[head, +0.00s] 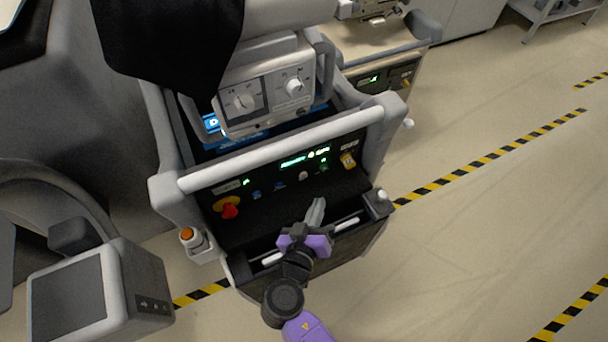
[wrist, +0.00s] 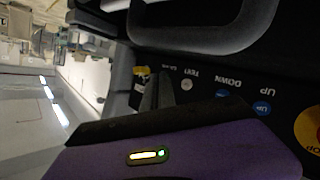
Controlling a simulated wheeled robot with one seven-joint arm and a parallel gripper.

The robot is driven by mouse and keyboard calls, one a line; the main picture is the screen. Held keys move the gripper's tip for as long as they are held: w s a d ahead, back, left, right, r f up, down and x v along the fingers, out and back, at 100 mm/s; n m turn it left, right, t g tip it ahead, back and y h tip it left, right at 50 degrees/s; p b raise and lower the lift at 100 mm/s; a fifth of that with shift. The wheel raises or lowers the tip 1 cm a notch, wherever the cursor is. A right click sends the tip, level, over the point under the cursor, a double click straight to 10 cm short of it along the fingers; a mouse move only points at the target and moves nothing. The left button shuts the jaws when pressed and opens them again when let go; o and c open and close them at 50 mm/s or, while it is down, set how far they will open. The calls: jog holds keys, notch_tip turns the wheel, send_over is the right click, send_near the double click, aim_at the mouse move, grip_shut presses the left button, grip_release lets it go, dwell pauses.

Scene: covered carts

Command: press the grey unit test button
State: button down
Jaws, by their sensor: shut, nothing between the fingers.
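The grey unit test button (head: 303,176) is a small round button on the black front panel of the cart (head: 275,185), right of two blue buttons. In the wrist view it is the grey button (wrist: 187,85) beside an upside-down label that appears to read TEST. My gripper (head: 318,203) is shut and empty, in front of the panel, below and slightly right of the button in the head view. In the wrist view my shut fingers (wrist: 158,90) point at the panel just left of the grey button. Contact with the panel cannot be told.
Blue UP (wrist: 261,108) and DOWN (wrist: 222,93) buttons sit beside the grey one. A red knob on yellow (head: 229,208) is at the panel's left, a yellow switch (head: 348,160) at its right. A grey handle bar (head: 280,150) crosses above. Floor at right is clear.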

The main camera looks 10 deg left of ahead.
aim_at(303, 175)
jog(key=w+a, duration=0.1)
jog(key=w+a+b, duration=0.1)
jog(key=w, duration=0.1)
jog(key=shift+f, duration=0.15)
jog(key=shift+w+a+b, duration=0.45)
jog(key=shift+w, duration=0.2)
jog(key=shift+w, duration=0.1)
dwell(1.5)
jog(key=shift+w+a+b, duration=0.25)
jog(key=shift+b, duration=0.2)
jog(key=shift+w+a+b, duration=0.25)
jog(key=shift+w+b, duration=0.1)
jog(key=shift+b, duration=0.05)
dwell(0.5)
jog(key=shift+s+d+r, duration=0.1)
jog(key=shift+r, duration=0.1)
jog(key=shift+s+d, duration=0.4)
jog(key=shift+s, duration=0.2)
jog(key=shift+s, duration=0.1)
